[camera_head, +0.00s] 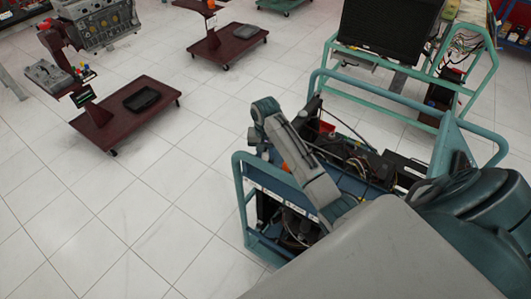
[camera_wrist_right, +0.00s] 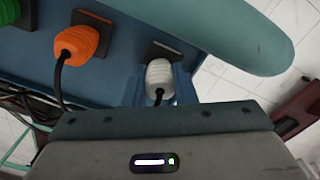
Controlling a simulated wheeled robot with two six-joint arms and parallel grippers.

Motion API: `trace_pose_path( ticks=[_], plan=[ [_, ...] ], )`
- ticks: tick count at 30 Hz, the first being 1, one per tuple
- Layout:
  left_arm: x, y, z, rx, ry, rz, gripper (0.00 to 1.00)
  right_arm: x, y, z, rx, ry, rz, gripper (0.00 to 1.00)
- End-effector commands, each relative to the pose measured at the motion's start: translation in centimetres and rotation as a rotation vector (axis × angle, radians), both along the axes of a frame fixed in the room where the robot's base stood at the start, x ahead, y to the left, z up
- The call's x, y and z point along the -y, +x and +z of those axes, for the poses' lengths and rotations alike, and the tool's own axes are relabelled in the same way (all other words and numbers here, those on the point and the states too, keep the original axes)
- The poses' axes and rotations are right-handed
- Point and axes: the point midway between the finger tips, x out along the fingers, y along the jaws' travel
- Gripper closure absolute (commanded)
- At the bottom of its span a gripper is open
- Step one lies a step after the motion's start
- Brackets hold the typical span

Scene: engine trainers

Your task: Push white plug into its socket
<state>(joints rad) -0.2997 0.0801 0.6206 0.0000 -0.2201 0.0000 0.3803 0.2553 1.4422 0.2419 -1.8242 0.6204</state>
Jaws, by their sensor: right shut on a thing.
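The white plug (camera_wrist_right: 159,76) shows in the right wrist view, held between the blue fingers of my right gripper (camera_wrist_right: 160,88). Its front end points at a black socket (camera_wrist_right: 166,50) on the blue panel (camera_wrist_right: 112,78), and its black cable hangs toward the gripper body. I cannot tell whether a gap is left between plug and socket. In the head view my right gripper (camera_head: 261,149) is at the panel's left end, and the white plug is not distinguishable there. My left gripper is not in view.
An orange plug (camera_wrist_right: 77,42) with a black cable sits in the socket beside the white one; it also shows in the head view (camera_head: 284,167). A teal frame (camera_head: 372,95) surrounds the engine trainer. A maroon cart (camera_head: 112,122) stands left, with clear tiled floor between.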

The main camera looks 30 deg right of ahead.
Motion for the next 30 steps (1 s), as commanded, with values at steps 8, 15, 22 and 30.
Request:
trace_pose_path(
  ticks=[8,15,22,30],
  plan=[
    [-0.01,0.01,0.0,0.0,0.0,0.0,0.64,-0.01,0.01,-0.07,0.0,0.0,0.0,0.98],
    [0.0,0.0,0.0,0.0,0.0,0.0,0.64,0.0,0.01,-0.4,0.0,0.0,0.0,0.98],
    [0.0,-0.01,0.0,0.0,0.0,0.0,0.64,-0.01,0.01,-0.53,0.0,0.0,0.0,0.98],
    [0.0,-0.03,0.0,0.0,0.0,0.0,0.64,-0.01,0.01,-0.52,0.0,0.0,0.0,0.5]
  ],
)
